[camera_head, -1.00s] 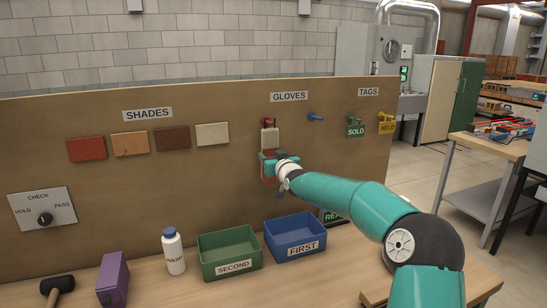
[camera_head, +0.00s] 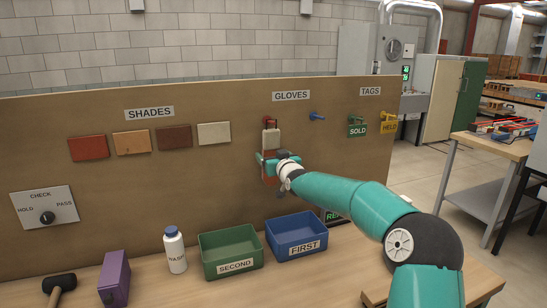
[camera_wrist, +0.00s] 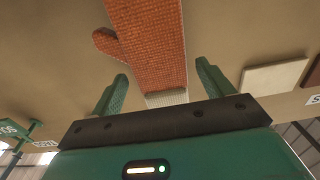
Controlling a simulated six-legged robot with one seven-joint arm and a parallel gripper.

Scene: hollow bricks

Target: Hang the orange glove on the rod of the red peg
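The orange glove (camera_wrist: 150,40) has a pale cuff (camera_head: 270,139) and hangs upright against the board, cuff up, directly below the red peg (camera_head: 269,121). The cuff top meets the peg in the head view; whether the rod passes through it I cannot make out. My gripper (camera_head: 272,160) is in front of the glove and hides part of it. In the wrist view my gripper (camera_wrist: 160,84) is open, its two fingers spread on either side of the glove with gaps to both sides.
A blue peg (camera_head: 317,117) is right of the red peg. Green SOLD (camera_head: 357,130) and yellow HELD (camera_head: 389,126) tags hang farther right. Four-colour shade tiles (camera_head: 88,147) are on the left. Green (camera_head: 230,254) and blue (camera_head: 296,237) bins stand below on the bench.

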